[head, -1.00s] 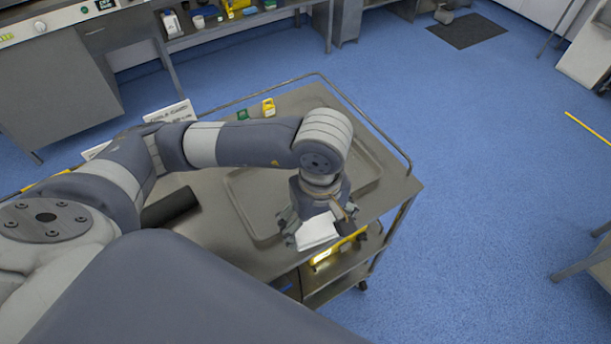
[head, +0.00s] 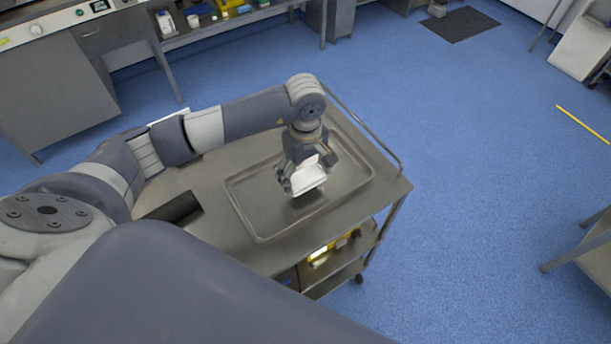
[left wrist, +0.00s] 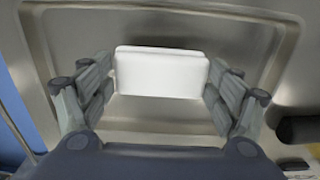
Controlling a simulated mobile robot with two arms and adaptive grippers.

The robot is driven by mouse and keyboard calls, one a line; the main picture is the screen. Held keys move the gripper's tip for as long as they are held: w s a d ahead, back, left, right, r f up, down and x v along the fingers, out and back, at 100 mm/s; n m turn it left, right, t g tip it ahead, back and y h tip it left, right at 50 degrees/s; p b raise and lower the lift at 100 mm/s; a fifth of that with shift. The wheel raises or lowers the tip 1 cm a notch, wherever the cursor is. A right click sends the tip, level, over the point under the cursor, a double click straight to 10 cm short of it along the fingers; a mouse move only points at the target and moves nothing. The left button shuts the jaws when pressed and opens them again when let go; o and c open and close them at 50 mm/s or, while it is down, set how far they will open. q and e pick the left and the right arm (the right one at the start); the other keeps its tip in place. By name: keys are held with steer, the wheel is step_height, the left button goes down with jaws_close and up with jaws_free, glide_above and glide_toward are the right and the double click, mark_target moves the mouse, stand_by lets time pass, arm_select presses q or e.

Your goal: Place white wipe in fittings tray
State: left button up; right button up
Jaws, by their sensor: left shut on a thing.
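The white wipe (head: 308,177) is a small pale block between the fingers of my left gripper (head: 303,180). In the left wrist view the wipe (left wrist: 162,73) spans the gap between both fingers of the left gripper (left wrist: 160,85), which is shut on it. The fittings tray (head: 250,220) is a shallow grey metal tray on the trolley top. My left gripper and the wipe are over the tray; the gap between the wipe and the tray floor is hard to judge. My right gripper is not in view.
The metal trolley (head: 285,258) has a raised rail along its far and right sides. A dark object (head: 172,208) lies on its top left of the tray. Yellow items (head: 330,247) lie on the lower shelf.

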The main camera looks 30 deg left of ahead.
mark_target(305, 176)
arm_select(q)
step_height(305, 176, down, 3)
steer(key=shift+f+p, duration=0.15)
steer(key=shift+p, duration=0.8)
steer(key=shift+f, duration=0.15)
steer(key=shift+f+b, duration=0.15)
steer(key=shift+b, duration=0.2)
steer(key=o, duration=1)
steer(key=shift+c, duration=0.2)
